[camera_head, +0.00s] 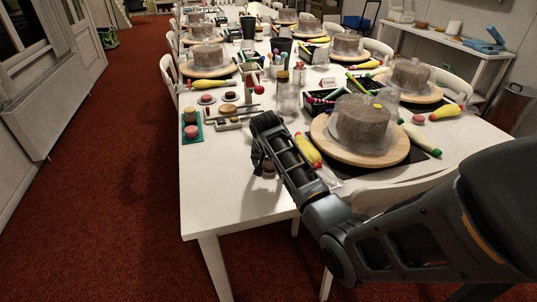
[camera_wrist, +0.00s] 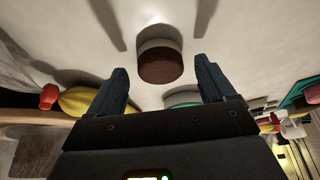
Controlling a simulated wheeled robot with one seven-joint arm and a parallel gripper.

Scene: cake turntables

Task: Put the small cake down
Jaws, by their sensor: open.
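The small cake (camera_wrist: 160,66), round with a dark brown side and a paler band, stands on the white table (camera_wrist: 250,40) in the wrist view. It lies beyond and between the tips of my open gripper (camera_wrist: 160,75), with a visible gap to each finger. In the head view my gripper (camera_head: 262,158) is low over the table's near left part. A small pinkish-brown bit of the cake (camera_head: 267,173) shows beside it there; the rest is hidden by my gripper.
A large wrapped cake (camera_head: 364,120) stands on a wooden turntable (camera_head: 338,151) to the right. A yellow piping bag (camera_head: 307,150) lies close to my arm. A teal tray (camera_head: 184,126) with small cakes is at the left table edge. Bare table lies left of my gripper.

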